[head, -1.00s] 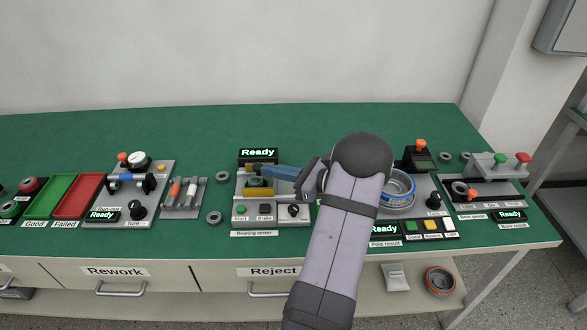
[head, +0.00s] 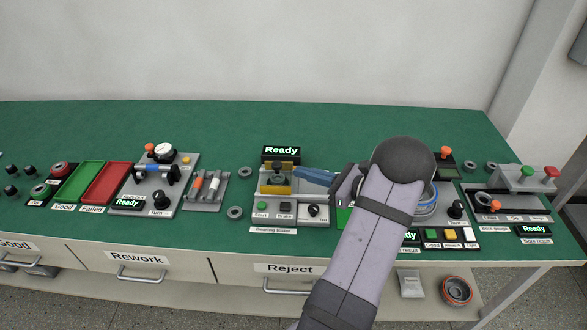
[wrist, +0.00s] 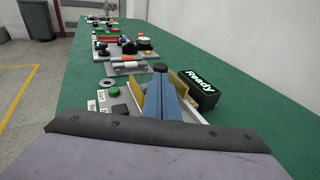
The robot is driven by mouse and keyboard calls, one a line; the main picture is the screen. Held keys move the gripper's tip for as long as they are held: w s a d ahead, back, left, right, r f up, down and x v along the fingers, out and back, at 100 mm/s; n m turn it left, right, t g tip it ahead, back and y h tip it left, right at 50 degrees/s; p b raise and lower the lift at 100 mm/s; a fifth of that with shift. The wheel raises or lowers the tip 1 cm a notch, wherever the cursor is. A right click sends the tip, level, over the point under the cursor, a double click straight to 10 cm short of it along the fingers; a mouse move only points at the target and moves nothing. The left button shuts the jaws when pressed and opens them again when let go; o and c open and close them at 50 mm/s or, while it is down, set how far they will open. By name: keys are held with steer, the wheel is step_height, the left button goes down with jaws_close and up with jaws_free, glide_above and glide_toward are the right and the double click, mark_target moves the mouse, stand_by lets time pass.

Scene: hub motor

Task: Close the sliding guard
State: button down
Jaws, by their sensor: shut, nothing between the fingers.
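The bearing tester (head: 262,206) stands near the front of the bench under a lit Ready sign. Its guard has yellow panels (head: 277,190) in front of and behind a dark round part with a knob (head: 279,172). My gripper (head: 300,172) has its blue fingers shut and empty, reaching in from the right at the guard's right side. In the wrist view, the fingers (wrist: 161,85) lie between the yellow panels (wrist: 149,100), pointing at the black knob (wrist: 160,67). I cannot tell whether the fingertips touch the guard.
The Ready sign (head: 281,151) stands close behind the tester. Start and Brake buttons and a black Test knob (head: 314,210) sit in front. A grey ring (head: 236,212) and a rack with rollers (head: 205,187) lie to the left. The bench's back strip is clear.

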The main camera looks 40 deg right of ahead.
steer(key=b+v, duration=0.1)
steer(key=v, duration=0.8)
steer(key=shift+s+b, duration=0.15)
steer(key=shift+b, duration=0.15)
steer(key=w+a+f+n+g+y+p, duration=0.15)
steer(key=a+n+g, duration=0.4)
steer(key=a, duration=0.65)
steer(key=w+a+n+g+y+p, duration=0.2)
steer(key=a+n+g, duration=0.35)
steer(key=a, duration=0.55)
steer(key=s+a+r+n+g+h+p, duration=0.15)
steer(key=s+a+n+h+p, duration=0.35)
steer(key=n, duration=0.6)
steer(key=s+a+n+g+h+p, duration=0.1)
steer(key=s+a+n+g+h, duration=0.25)
steer(key=a+n, duration=0.55)
step_height(320, 180, down, 15)
steer(key=d+n+b, duration=0.1)
steer(key=b, duration=1.4)
steer(key=shift+s+d, duration=0.2)
steer(key=shift+d, duration=0.05)
